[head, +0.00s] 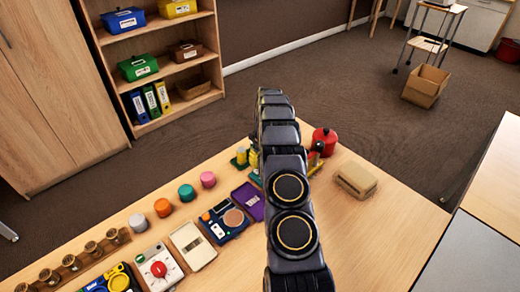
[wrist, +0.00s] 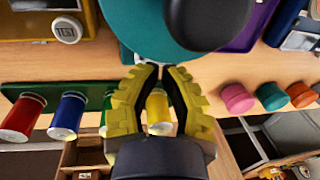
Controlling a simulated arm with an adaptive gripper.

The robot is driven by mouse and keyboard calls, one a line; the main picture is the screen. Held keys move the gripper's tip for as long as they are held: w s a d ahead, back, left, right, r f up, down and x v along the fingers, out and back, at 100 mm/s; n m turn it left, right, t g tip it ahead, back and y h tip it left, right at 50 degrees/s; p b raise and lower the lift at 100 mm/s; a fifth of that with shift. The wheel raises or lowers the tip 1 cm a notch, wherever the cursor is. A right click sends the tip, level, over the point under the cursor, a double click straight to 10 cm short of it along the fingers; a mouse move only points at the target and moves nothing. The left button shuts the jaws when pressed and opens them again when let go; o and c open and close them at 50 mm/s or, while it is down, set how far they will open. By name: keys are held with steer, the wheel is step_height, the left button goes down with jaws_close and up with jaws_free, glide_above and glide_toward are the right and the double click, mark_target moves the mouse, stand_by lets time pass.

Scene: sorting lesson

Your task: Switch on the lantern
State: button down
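My gripper (wrist: 160,68) shows in the wrist view with yellow fingers and black pads. Its fingertips nearly meet and I see nothing held between them. Just beyond the tips is a large round teal body (wrist: 130,28) with a dark rounded part (wrist: 208,22) over it. This may be the lantern, but I cannot tell for sure, and no switch on it is visible.
A tan box (head: 356,180) is right of my arm. A purple tray (head: 248,201), a blue device (head: 224,221) and coloured knobs lie left.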

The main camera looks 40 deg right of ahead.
steer(key=shift+f, duration=0.8)
steer(key=shift+a+f, duration=0.1)
steer(key=shift+a, duration=0.05)
